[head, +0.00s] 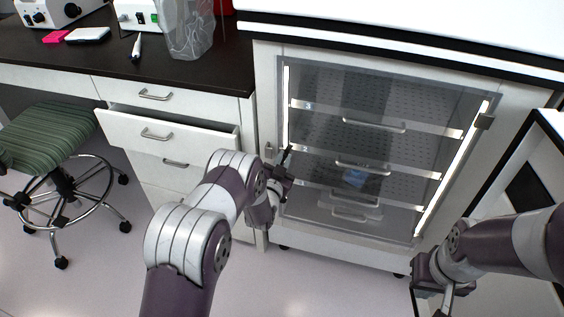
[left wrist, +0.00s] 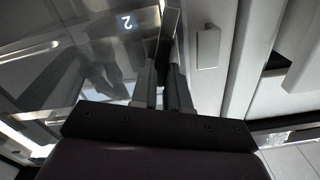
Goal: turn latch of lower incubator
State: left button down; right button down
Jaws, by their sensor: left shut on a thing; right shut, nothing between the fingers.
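The lower incubator (head: 372,137) has a transparent door with lit side edges and shelves inside. My left gripper (head: 288,158) is at the door's left edge, around mid height. In the left wrist view my left gripper (left wrist: 165,68) has its fingers close together on a narrow dark piece at the glass edge, which appears to be the latch (left wrist: 168,38). My right gripper (head: 440,297) is low at the right, shut and empty, away from the door.
A drawer cabinet with a pulled-out drawer (head: 165,135) stands left of the incubator. A green stool (head: 50,135) is at the far left. The dark counter (head: 150,65) holds instruments and a clear bag. The floor (head: 290,290) in front is clear.

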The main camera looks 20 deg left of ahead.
pick_arm(q)
jog(key=shift+d+f+m+b, duration=0.2)
jog(key=shift+m+b, duration=0.5)
jog(key=shift+m, duration=1.6)
jog(key=shift+d+f+m+b, duration=0.2)
jog(key=shift+m+b, duration=0.5)
jog(key=shift+m, duration=1.6)
jog(key=shift+d+f+m+b, duration=0.2)
jog(key=shift+m+b, duration=0.5)
jog(key=shift+m, duration=1.6)
jog(key=shift+a, duration=0.15)
jog(key=c, duration=1.1)
grip_release()
jog(key=s, duration=0.4)
jog(key=s+p, duration=0.1)
jog(key=s, duration=0.3)
jog(key=s+p, duration=0.1)
jog(key=s, duration=0.3)
jog(key=shift+s+a, duration=0.25)
jog(key=shift+s, duration=0.15)
